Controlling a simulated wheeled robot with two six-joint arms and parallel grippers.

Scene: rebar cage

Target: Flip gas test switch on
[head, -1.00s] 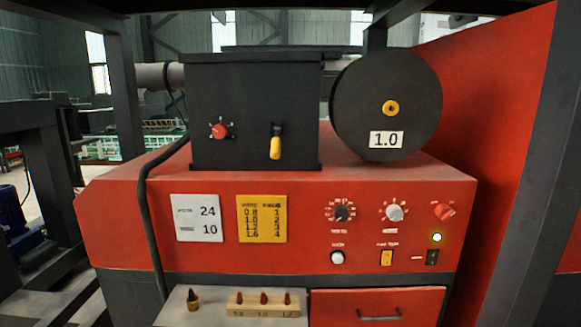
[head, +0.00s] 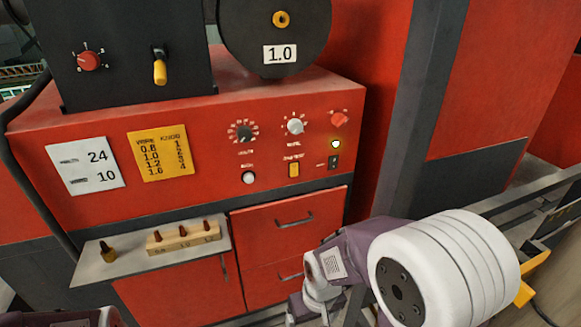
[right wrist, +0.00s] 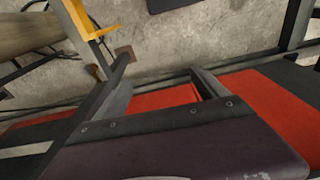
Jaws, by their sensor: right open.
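The gas test switch appears to be the yellow-orange rocker (head: 293,169) on the red front panel (head: 215,185) of the machine. A small label, too blurred to read surely, sits just above it. I cannot tell its on or off position. My right gripper (right wrist: 160,68) is open and empty in the right wrist view, with its two fingers spread above red surfaces and a concrete floor. In the head view, my right arm stands at the lower right, below and apart from the panel. The left gripper is out of view.
Near the switch are a white button (head: 249,178), a black switch (head: 334,161), a lit lamp (head: 336,143) and several knobs. A shelf (head: 95,266) with a wooden tip holder (head: 183,237) juts out below. Red drawers (head: 287,222) stand beside it.

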